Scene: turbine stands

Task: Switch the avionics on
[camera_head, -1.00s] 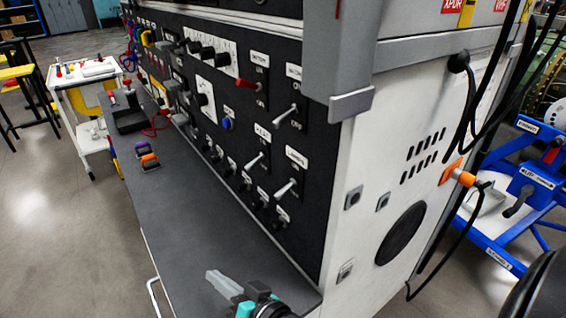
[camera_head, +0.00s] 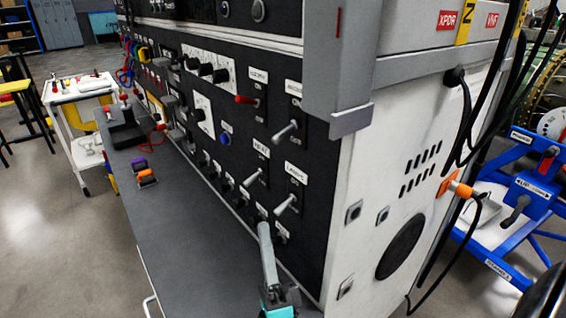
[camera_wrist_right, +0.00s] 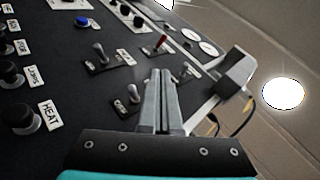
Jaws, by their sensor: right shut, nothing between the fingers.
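A black control panel holds several toggle switches with small white labels, too small to read surely in the head view. An upper right metal lever (camera_head: 287,129) sits right of a red-tipped lever (camera_head: 246,99). Two more metal levers sit below, one at the left (camera_head: 253,177) and one at the right (camera_head: 286,204). My right gripper (camera_head: 264,228) is shut and empty, just below and left of the lower right lever. In the right wrist view its closed fingers (camera_wrist_right: 161,75) point among metal levers (camera_wrist_right: 133,93) and the red lever (camera_wrist_right: 160,43). My left gripper is out of view.
A grey shelf (camera_head: 185,225) runs below the panel, with an orange-topped block (camera_head: 147,178) on it. The cabinet's white side (camera_head: 350,245) has an orange plug (camera_head: 460,189) and black cables. A blue stand (camera_head: 520,195) is at the right.

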